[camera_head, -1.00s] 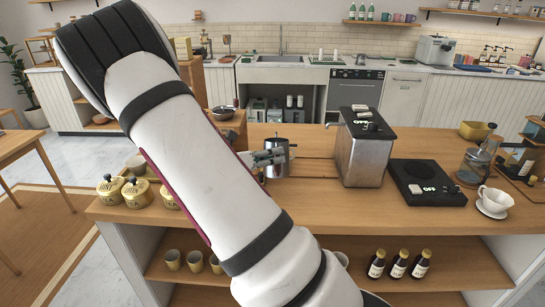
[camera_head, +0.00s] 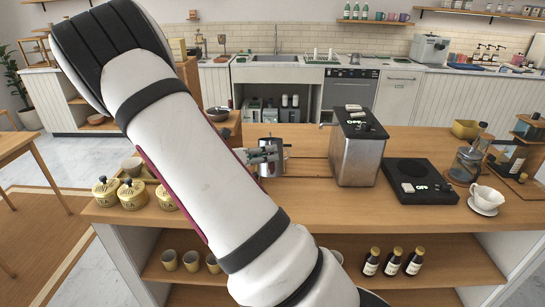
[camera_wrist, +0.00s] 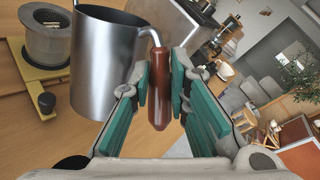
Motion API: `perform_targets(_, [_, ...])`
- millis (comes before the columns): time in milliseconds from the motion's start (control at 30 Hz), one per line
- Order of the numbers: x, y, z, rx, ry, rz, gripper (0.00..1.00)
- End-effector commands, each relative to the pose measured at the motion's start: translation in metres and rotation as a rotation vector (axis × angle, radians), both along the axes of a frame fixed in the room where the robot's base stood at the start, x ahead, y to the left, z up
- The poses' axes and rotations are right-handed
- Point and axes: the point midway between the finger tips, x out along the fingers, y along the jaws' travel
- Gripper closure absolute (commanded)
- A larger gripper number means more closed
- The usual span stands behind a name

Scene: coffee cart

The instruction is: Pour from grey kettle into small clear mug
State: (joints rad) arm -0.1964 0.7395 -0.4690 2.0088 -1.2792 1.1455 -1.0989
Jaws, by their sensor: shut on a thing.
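The grey kettle (camera_head: 270,143) is at the middle of the wooden counter in the head view, partly hidden behind my gripper (camera_head: 265,155). In the wrist view the kettle's shiny metal body (camera_wrist: 105,60) stands left of my gripper (camera_wrist: 160,92). My green finger pads are shut on its red-brown handle (camera_wrist: 158,80), one on each side. I cannot tell whether the kettle touches the counter. I cannot make out the small clear mug in either view.
A metal box-like machine (camera_head: 358,160) stands right of the kettle, then a black hot plate (camera_head: 405,172) and a white cup (camera_head: 487,197). Brass tins (camera_head: 133,195) sit at left. In the wrist view a grey round vessel (camera_wrist: 55,42) stands on a yellow base. Counter front is clear.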

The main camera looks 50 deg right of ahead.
Motion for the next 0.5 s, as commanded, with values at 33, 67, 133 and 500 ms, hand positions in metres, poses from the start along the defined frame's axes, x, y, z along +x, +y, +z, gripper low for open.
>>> perform_targets(33, [0.0000,-0.0003,0.0008,-0.002,-0.001,0.000,1.00])
perform_targets(67, [0.0001,-0.0003,0.0007,-0.002,-0.001,0.000,1.00])
perform_targets(133, [0.0000,-0.0003,0.0008,-0.002,-0.001,0.000,1.00])
perform_targets(500, [0.0002,-0.0018,0.0091,0.024,0.022,-0.001,1.00])
